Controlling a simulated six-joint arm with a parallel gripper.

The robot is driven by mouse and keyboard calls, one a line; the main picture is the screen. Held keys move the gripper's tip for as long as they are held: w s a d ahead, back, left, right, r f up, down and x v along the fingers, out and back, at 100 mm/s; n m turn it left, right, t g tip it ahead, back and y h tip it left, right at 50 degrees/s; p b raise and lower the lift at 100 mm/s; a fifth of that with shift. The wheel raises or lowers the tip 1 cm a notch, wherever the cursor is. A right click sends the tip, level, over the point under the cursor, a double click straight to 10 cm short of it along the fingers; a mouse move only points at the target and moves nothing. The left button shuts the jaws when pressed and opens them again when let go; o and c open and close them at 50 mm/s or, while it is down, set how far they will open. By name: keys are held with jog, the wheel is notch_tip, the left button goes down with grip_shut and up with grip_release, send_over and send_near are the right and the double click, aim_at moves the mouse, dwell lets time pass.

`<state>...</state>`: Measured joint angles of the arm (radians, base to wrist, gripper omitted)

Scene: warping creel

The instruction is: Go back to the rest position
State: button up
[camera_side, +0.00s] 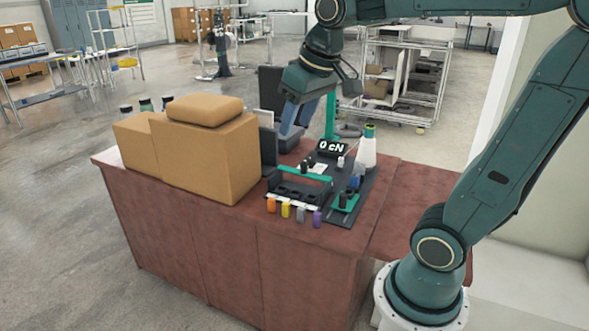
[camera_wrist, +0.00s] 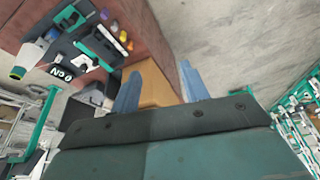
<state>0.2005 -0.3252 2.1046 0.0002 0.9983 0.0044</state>
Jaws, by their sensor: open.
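My gripper (camera_side: 290,118) hangs above the back part of the red-brown table, higher than the dark devices there. In the wrist view my gripper's two blue fingers (camera_wrist: 160,88) stand wide apart, with nothing held between them. A tan cardboard box (camera_wrist: 156,82) shows beyond the gap between the fingers, at a distance. In the side view the large box (camera_side: 210,155) stands left of my gripper, apart from it. One finger largely hides the other in the side view.
The table (camera_side: 180,230) also carries a black tester with a green handle (camera_side: 305,174), a "0 cN" display (camera_side: 332,148), a white yarn cone (camera_side: 366,152) and several small coloured pieces (camera_side: 285,209) at the front. A green post (camera_side: 331,115) rises near my gripper. Its upper left is open air.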

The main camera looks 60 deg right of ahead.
jog(key=s+a+f+n, duration=0.1)
jog(key=s+a+f, duration=0.1)
jog(key=s, duration=0.3)
jog(key=s+a+f+n+t, duration=0.1)
jog(key=s+a+f, duration=0.2)
jog(key=s, duration=0.3)
jog(key=shift+a+y, duration=0.4)
jog(key=shift+a, duration=0.05)
